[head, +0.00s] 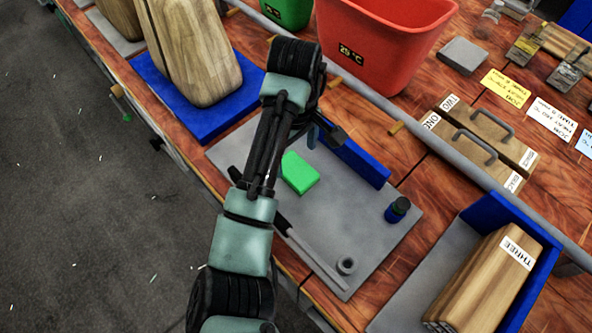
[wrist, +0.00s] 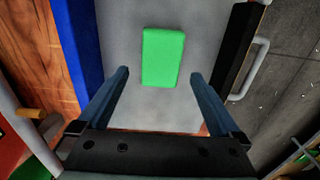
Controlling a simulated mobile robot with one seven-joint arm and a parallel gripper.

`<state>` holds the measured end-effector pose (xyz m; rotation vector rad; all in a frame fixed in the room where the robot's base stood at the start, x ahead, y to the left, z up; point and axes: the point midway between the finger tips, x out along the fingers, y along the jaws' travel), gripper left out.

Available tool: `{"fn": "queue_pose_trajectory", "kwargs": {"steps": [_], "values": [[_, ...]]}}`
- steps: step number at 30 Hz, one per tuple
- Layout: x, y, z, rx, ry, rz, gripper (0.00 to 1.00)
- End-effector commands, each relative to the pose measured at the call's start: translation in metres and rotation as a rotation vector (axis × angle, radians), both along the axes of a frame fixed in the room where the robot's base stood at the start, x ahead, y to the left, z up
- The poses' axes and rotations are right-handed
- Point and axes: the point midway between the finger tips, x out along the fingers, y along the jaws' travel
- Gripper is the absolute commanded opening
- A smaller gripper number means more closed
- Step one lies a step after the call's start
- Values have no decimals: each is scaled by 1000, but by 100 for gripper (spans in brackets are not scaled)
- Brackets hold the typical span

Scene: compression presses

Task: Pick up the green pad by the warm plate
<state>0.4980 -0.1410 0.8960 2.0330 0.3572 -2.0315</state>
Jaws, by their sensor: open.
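The green pad (head: 299,172) is a bright flat block lying on a grey plate (head: 393,243) on the wooden bench in the head view. In the wrist view the green pad (wrist: 163,57) lies flat, ahead of and between my two fingers. My gripper (wrist: 158,74) is open and empty, with a finger on each side of the pad's line and clear space around the pad. In the head view my arm hangs over the plate beside the pad, and the gripper (head: 318,132) is partly hidden by the arm. No label naming a warm plate is readable beside the pad.
A blue upright bar (head: 354,160) stands close behind the pad. A small dark blue bottle (head: 397,210) and a grey ring (head: 346,265) stand on the same plate. A red bin marked 25 °C (head: 378,45) is behind. A blue tray (head: 512,226) with wooden blocks is at right.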

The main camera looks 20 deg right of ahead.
Motion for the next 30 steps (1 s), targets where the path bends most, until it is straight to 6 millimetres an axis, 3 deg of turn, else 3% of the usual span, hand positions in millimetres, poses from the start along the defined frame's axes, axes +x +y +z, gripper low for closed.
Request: {"fn": "queue_pose_trajectory", "kwargs": {"steps": [9, 17, 20, 30], "values": [[-5, 1, -43, 1, 1, 1, 100], [-5, 0, -46, 0, 1, 0, 100], [-5, 0, -46, 0, 1, 0, 86], [-4, 0, -46, 0, 0, 0, 24]]}}
